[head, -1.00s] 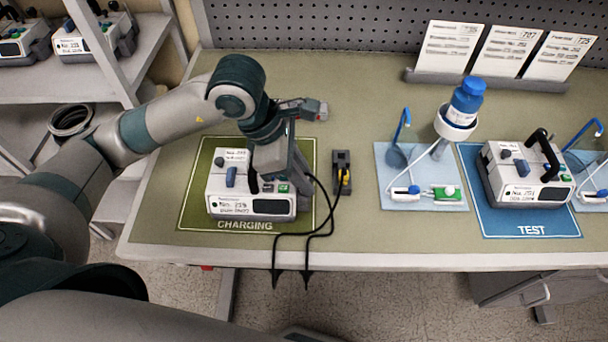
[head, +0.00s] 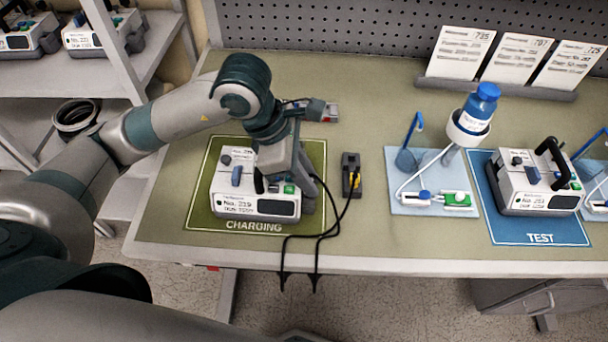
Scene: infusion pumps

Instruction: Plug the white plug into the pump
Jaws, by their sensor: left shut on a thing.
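The white pump (head: 256,206), with a dark screen and a black handle, sits on the green CHARGING mat (head: 203,218). My left gripper (head: 304,190) points down at the pump's right side and is shut. A black cord runs up to its fingers from the table's front edge; the white plug at that end is hidden by the gripper. I cannot tell whether the plug touches the pump's socket. A second cord leads to a yellow plug (head: 354,181) in a dark holder (head: 350,160) right of the mat. My right gripper is not in view.
Right of the holder stand a pale blue tray (head: 402,206) with a blue-capped bottle (head: 479,106) on a stand, and another pump (head: 537,187) on the blue TEST mat (head: 505,232). Card holders line the back.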

